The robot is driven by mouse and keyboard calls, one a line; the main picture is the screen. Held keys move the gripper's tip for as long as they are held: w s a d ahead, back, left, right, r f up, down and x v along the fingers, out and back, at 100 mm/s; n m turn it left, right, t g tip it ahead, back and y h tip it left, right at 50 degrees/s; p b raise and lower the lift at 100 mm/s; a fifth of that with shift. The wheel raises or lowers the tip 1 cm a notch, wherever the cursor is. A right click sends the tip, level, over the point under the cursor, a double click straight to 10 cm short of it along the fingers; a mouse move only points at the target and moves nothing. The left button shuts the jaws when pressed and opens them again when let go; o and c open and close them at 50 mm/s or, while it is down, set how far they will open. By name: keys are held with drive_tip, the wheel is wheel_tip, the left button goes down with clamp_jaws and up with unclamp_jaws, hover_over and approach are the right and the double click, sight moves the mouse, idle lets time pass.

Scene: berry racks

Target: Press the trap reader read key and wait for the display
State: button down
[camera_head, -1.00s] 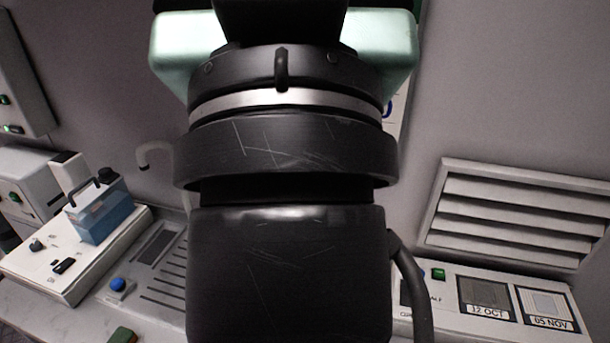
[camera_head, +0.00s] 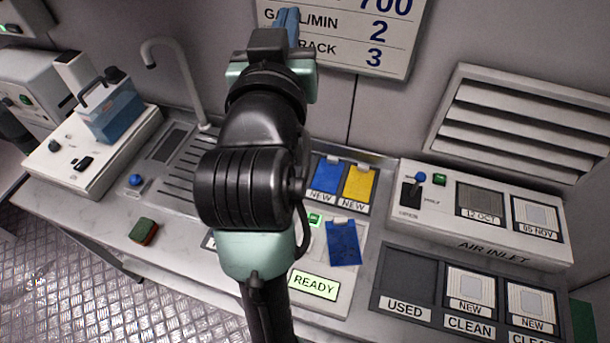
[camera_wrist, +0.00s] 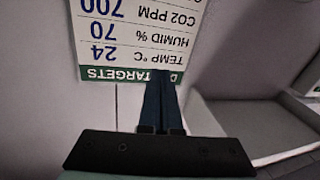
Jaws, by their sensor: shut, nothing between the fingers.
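The trap reader (camera_head: 338,303) is a pale unit on the bench, partly hidden behind my arm. My gripper (camera_head: 288,22) is raised well above and behind the reader, in front of the wall sign. In the wrist view its blue fingers (camera_wrist: 160,100) are together and empty, pointing toward the sign. The left part of the reader is hidden.
A targets sign (camera_head: 345,35) hangs on the wall by my gripper. Blue (camera_head: 328,176) and yellow (camera_head: 359,183) cards labelled NEW stand behind the reader. The air inlet unit (camera_head: 490,243) is at right. A faucet (camera_head: 180,70), sink and sponge (camera_head: 143,231) are at left.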

wheel_tip(320, 180, down, 19)
drive_tip(key=s+g+h+p, duration=0.1)
drive_tip(key=g+h+p, duration=0.1)
drive_tip(key=g, duration=0.4)
drive_tip(key=n+g+h, duration=0.2)
drive_tip(key=g, duration=0.3)
hover_over(303, 248)
wheel_tip(303, 248, down, 13)
drive_tip(key=shift+f+p, duration=0.1)
drive_tip(key=shift+p, duration=0.3)
wheel_tip(303, 248, down, 7)
drive_tip(key=b, duration=0.7)
drive_tip(key=shift+f+b, duration=0.55)
drive_tip(key=shift+f, duration=0.35)
drive_tip(key=shift+f, duration=0.15)
drive_tip(key=shift+f, duration=0.25)
